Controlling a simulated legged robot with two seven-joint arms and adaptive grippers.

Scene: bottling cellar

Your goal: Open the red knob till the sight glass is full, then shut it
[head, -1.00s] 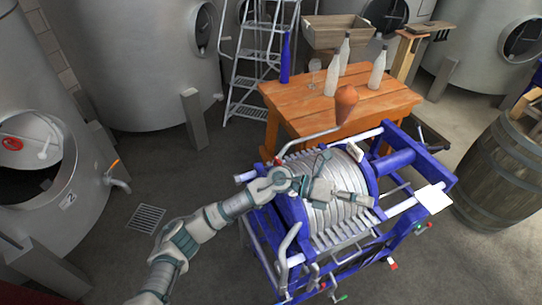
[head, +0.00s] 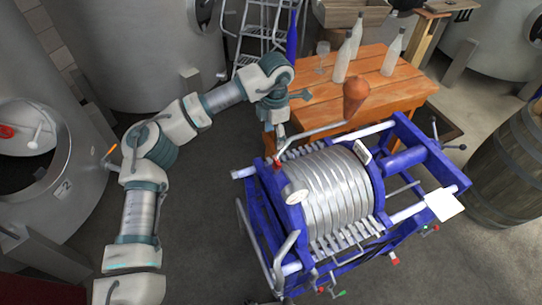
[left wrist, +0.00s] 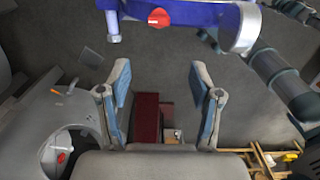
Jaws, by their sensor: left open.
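The filter press with a blue frame (head: 408,133) and silver plates (head: 340,190) stands at centre right in the head view. A small red knob (head: 277,161) shows at its upper left end. In the left wrist view a red knob (left wrist: 158,17) sits on a blue beam at the top, ahead of my fingers and apart from them. I cannot tell whether these are the same knob. My left gripper (left wrist: 161,98) is open and empty. In the head view my left gripper (head: 279,133) hangs near the press's upper left end, its fingers hard to see. I cannot make out the sight glass or its level.
A lever with a brown handle (head: 355,95) rises close to my left gripper. Behind it is a wooden table (head: 388,96) with several bottles and a glass. A barrel (head: 507,165) stands at right, a steel tank (head: 45,200) at left. Floor left of the press is clear.

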